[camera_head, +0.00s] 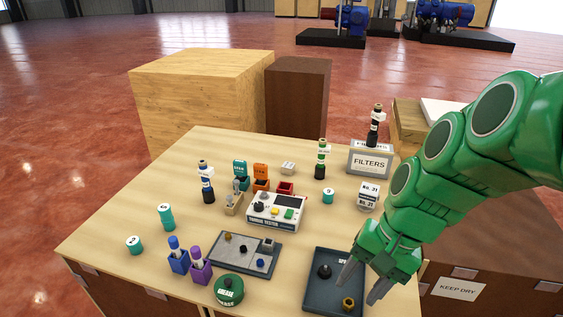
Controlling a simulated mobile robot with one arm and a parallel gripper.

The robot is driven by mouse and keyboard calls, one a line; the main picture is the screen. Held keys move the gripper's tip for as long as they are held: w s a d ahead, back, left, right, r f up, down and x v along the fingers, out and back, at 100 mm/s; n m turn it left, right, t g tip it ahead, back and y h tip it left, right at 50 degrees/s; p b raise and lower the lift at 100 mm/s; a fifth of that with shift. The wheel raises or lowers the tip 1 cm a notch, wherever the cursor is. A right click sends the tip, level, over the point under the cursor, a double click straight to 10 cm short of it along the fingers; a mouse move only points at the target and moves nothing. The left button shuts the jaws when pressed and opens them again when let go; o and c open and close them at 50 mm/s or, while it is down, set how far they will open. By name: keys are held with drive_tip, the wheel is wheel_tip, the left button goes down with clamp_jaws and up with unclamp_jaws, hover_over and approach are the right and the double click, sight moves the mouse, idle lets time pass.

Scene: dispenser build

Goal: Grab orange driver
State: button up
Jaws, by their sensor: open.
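I cannot make out a thing that is clearly an orange driver. The one plainly orange thing is a small case-like object (261,171) on the far middle of the table, between a teal one and a red one. My gripper (356,293) is open and empty at the front right. Its fingers point down over a dark tray (312,297), apart from the orange object. A brass knob-like part (348,303) lies in the tray close to the fingertips. A black part (324,271) lies in the same tray.
A white tester (276,212) stands mid-table. A grey tray (232,262), a green tin (229,290), and blue (179,262) and purple (201,272) holders stand in front. A FILTERS box (369,163) stands at the back right. The table's left side is mostly clear.

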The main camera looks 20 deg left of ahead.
drive_tip(key=w+a+r+m+y, duration=0.1)
drive_tip(key=w+a+m+y, duration=0.25)
drive_tip(key=w+a, duration=0.7)
drive_tip(key=m+t+y, duration=0.2)
drive_tip(key=m+y, duration=0.4)
drive_tip(key=m, duration=0.6)
approach(261, 178)
drive_tip(key=shift+a, duration=1.25)
drive_tip(key=shift+y+x, duration=0.25)
drive_tip(key=shift+x, duration=1)
drive_tip(key=shift+w+f+x, duration=0.15)
drive_tip(key=shift+w+x, duration=0.05)
drive_tip(key=shift+x, duration=0.95)
drive_tip(key=shift+w+f+x, duration=0.15)
drive_tip(key=shift+w+x, duration=0.1)
drive_tip(key=shift+x, duration=0.9)
drive_tip(key=shift+a+f, duration=0.1)
drive_tip(key=shift+a, duration=0.2)
